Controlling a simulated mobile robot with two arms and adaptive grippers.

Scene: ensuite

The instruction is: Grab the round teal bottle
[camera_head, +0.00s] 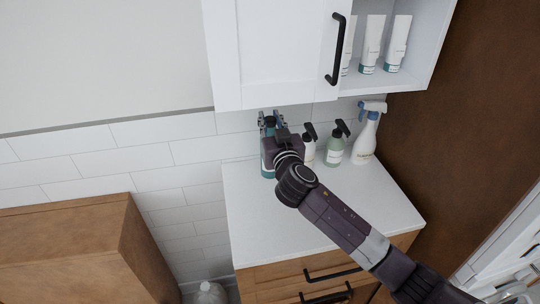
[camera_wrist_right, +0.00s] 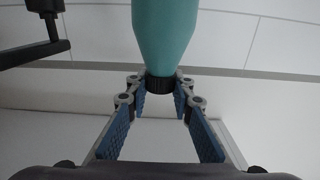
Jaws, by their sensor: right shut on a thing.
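The round teal bottle (camera_head: 267,165) is at the back left corner of the white counter, partly hidden behind my right gripper (camera_head: 270,120). In the right wrist view the teal bottle (camera_wrist_right: 165,35) appears upside down, with its dark cap between the fingertips of the right gripper (camera_wrist_right: 160,87). The right gripper is shut on the bottle at its cap end. I cannot tell whether the bottle's base touches the counter. My left gripper is not in view.
A white pump bottle (camera_head: 308,152), a pale green pump bottle (camera_head: 334,152) and a white spray bottle (camera_head: 364,140) stand to the right along the wall. A white cabinet (camera_head: 268,50) hangs above. The counter front (camera_head: 262,225) is clear.

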